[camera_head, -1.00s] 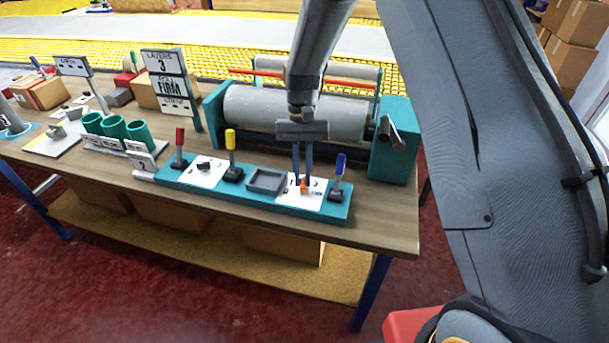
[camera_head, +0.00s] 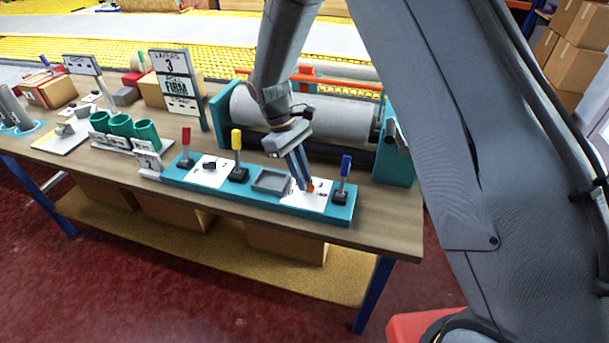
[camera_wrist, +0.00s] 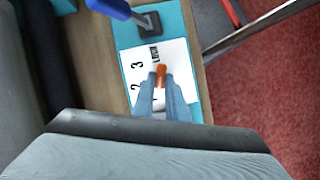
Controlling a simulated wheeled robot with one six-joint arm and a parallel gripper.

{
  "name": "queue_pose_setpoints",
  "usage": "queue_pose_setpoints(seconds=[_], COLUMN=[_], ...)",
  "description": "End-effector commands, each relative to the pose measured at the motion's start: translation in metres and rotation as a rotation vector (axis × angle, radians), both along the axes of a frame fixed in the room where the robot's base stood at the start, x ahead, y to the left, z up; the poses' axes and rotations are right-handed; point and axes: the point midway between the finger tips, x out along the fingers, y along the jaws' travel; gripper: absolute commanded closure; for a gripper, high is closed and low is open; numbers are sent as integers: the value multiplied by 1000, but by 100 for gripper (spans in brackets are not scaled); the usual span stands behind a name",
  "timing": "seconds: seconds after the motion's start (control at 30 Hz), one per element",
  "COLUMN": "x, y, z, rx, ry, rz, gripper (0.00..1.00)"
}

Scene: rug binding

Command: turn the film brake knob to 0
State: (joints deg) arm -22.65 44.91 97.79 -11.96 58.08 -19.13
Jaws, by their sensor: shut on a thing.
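The knob held by my gripper is small and orange (camera_head: 310,187). It stands on a white dial plate (camera_head: 318,203) near the right end of the teal control strip. My gripper (camera_head: 303,188) leans down from the upper left, its blue-grey fingers shut on the knob. In the wrist view the orange knob (camera_wrist: 160,72) shows between the fingertips (camera_wrist: 161,80). The white dial plate (camera_wrist: 133,62) shows "2", "3" and a mark that looks like "LOCK"; the fingers hide the rest. The knob's exact setting cannot be read.
A blue lever (camera_head: 344,175) stands close right of the dial. A grey tray (camera_head: 271,181), a yellow lever (camera_head: 237,150), a second white dial with a dark knob (camera_head: 210,165) and a red lever (camera_head: 186,145) lie to the left. A grey roller (camera_head: 335,120) is behind.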

Motion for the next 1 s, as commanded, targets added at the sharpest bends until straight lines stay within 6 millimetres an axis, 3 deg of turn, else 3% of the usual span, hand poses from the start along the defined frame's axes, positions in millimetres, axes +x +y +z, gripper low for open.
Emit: queue_pose_setpoints(seconds=[0.5,1.0], x=[-8,-11], y=[3,3], z=[1,0], rx=[0,0], ry=[3,2], rz=[467,695], gripper=[100,100])
